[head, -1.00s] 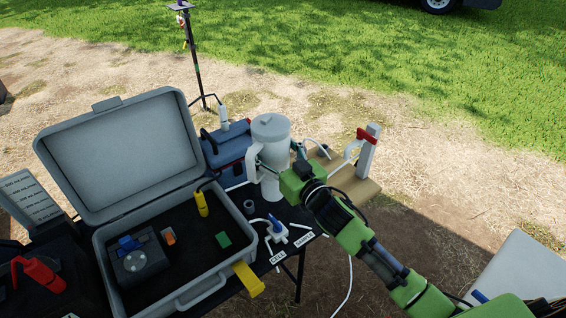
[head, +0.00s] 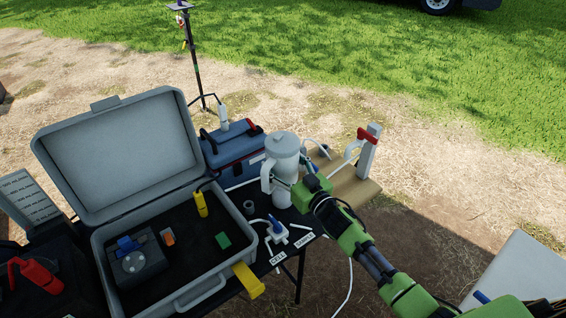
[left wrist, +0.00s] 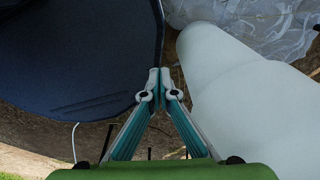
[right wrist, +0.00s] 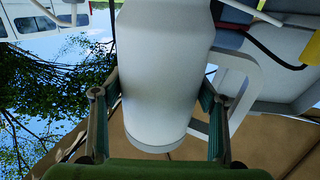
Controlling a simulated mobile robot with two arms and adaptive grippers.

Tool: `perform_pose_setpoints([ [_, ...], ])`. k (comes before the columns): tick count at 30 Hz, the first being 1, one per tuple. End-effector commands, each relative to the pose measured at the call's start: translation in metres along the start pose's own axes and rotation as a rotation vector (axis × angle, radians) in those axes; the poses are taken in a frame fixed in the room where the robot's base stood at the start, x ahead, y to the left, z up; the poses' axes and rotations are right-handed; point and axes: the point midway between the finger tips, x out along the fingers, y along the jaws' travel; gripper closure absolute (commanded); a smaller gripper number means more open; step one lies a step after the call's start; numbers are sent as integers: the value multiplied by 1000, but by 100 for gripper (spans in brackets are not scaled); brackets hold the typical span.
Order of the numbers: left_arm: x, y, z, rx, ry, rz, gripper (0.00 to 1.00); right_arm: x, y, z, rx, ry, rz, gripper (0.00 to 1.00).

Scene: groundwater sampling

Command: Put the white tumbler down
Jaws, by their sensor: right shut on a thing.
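The white tumbler (head: 283,168) has a lid and a side handle. It is upright at the right end of the dark table in the head view, and I cannot tell whether its base touches the table. My right gripper (head: 301,188) is shut around its body from the right. In the right wrist view the tumbler (right wrist: 165,75) sits between both fingers, with its handle to the right. My left gripper (left wrist: 160,76) is out of the head view; its fingertips meet with nothing between them.
A blue toolbox (head: 233,150) stands just behind the tumbler. A wooden board with a post (head: 368,150) is to its right. A blue-topped valve fitting (head: 276,230), a small dark cup (head: 249,208) and label cards lie in front. The open grey case (head: 205,285) fills the left.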

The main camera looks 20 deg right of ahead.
Motion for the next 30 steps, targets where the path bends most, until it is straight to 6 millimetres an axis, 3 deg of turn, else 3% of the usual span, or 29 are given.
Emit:
perform_pose_setpoints([
  [5, 3, 0, 1, 0, -1, 0, 100, 0, 0, 2, 1, 4, -1, 70],
  [6, 2, 0, 1, 0, -1, 0, 100, 0, 0, 3, 1, 0, 0, 27],
  [7, 2, 0, 1, 0, -1, 0, 100, 0, 0, 3, 1, 0, 0, 19],
  [22, -2, 0, 0, 0, -1, 0, 100, 0, 0, -3, 0, 0, 0, 18],
  [30, 3, 0, 0, 1, 0, 0, 100, -42, 0, 2, 1, -3, -1, 18],
])
